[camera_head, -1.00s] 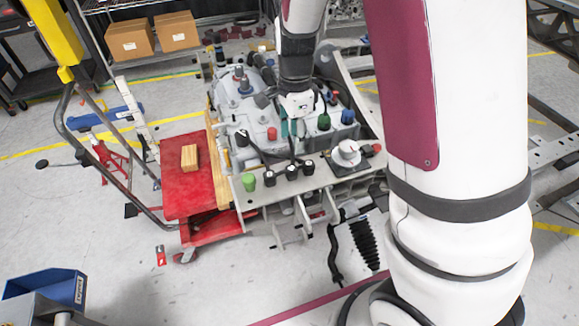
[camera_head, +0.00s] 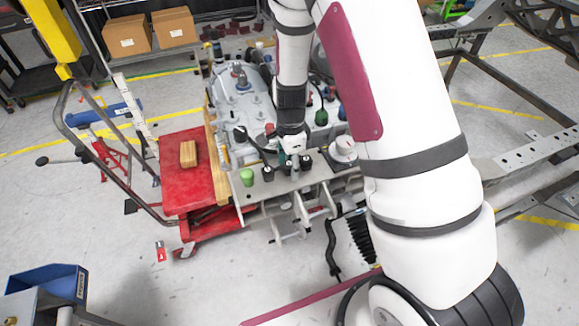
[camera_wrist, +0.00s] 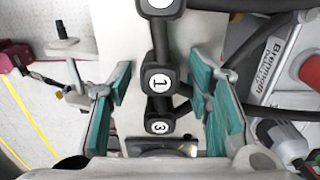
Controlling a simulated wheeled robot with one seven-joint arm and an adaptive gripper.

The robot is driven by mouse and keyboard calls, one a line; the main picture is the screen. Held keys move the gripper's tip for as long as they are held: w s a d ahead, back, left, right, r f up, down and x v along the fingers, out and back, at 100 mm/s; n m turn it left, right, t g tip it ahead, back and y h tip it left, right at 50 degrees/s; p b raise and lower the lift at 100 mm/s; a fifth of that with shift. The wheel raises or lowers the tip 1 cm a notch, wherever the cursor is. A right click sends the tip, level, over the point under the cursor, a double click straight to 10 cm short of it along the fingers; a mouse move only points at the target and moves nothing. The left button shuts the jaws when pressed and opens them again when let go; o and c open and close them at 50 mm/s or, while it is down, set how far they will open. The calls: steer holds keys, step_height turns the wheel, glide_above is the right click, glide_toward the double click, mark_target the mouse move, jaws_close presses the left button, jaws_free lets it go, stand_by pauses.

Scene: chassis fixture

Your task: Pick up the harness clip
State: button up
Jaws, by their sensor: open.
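My gripper is open and empty.
A green cap (camera_head: 247,177) stands at the plate's left end, and a white round part (camera_head: 343,150) is to the right. The grey housing (camera_head: 243,105) rises behind. A red cart (camera_head: 185,181) with a wooden block (camera_head: 188,154) stands left.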

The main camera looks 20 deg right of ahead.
mark_target(290, 162)
steer(key=c, duration=0.9)
steer(key=shift+r, duration=0.1)
steer(key=shift+r, duration=0.55)
step_height(290, 162, up, 2)
steer(key=shift+w+r+b, duration=0.1)
steer(key=shift+b, duration=0.2)
steer(key=s+r+p, duration=0.1)
steer(key=s, duration=1.5)
steer(key=shift+s+r, duration=0.15)
steer(key=shift+r, duration=0.1)
steer(key=shift+d, duration=0.1)
